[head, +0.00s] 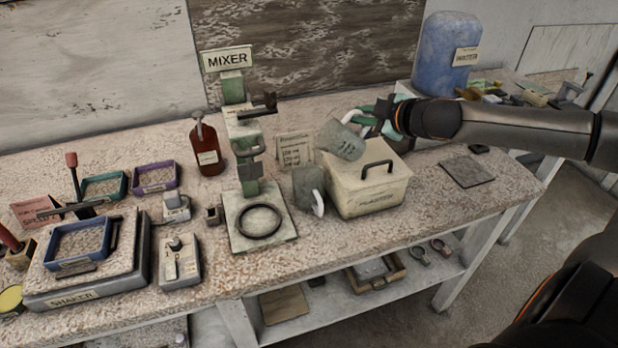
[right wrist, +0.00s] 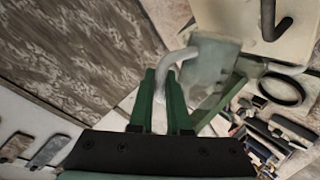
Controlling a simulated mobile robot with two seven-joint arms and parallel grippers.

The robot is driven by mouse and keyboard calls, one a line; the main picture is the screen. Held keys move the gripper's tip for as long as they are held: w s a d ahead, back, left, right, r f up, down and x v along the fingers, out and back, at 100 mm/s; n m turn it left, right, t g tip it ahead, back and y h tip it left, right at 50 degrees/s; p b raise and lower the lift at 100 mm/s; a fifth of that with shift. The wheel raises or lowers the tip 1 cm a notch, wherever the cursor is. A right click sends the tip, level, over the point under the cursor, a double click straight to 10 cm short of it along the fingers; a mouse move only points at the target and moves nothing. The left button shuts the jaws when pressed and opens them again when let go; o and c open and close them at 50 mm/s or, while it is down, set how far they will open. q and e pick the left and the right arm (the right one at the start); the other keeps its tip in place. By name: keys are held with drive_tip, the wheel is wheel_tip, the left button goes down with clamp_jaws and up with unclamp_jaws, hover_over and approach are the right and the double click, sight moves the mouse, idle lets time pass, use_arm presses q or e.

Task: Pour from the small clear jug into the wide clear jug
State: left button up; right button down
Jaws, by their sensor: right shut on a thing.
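The small clear jug (head: 341,141), greyish and see-through, is tilted in the air with its mouth toward the lower left. My right gripper (head: 380,118) is shut on its pale handle. In the right wrist view the green fingers (right wrist: 165,92) close around that handle, and the jug body (right wrist: 208,65) lies just beyond them. The wide clear jug (head: 308,186) stands upright on the table with its white handle at the right, below and left of the held jug, apart from it. I cannot tell whether any liquid is flowing. My left gripper is not in view.
A cream lidded box (head: 367,184) with a dark handle stands beside the wide jug, under the held jug. The mixer (head: 247,160) stands to the left, and a small sign (head: 295,150) behind. A red-brown bottle (head: 207,150) is further left.

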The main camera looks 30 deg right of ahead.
drive_tip(key=shift+r, duration=0.1)
idle(0.4)
drive_tip(key=shift+w+b, duration=0.1)
drive_tip(key=shift+b, duration=0.4)
drive_tip(key=shift+a+r+b, duration=0.2)
drive_tip(key=shift+a+b, duration=0.05)
drive_tip(key=shift+b, duration=0.1)
drive_tip(key=shift+r+n, duration=0.15)
drive_tip(key=shift+n, duration=0.15)
drive_tip(key=shift+h, duration=0.3)
drive_tip(key=shift+w+a+r+n+g, duration=0.2)
drive_tip(key=shift+a+r+n+g, duration=0.1)
drive_tip(key=shift+a+r+g, duration=0.1)
drive_tip(key=shift+r, duration=0.1)
drive_tip(key=shift+w+a+r+h, duration=0.15)
drive_tip(key=shift+a+r+h, duration=0.15)
drive_tip(key=shift+h, duration=0.2)
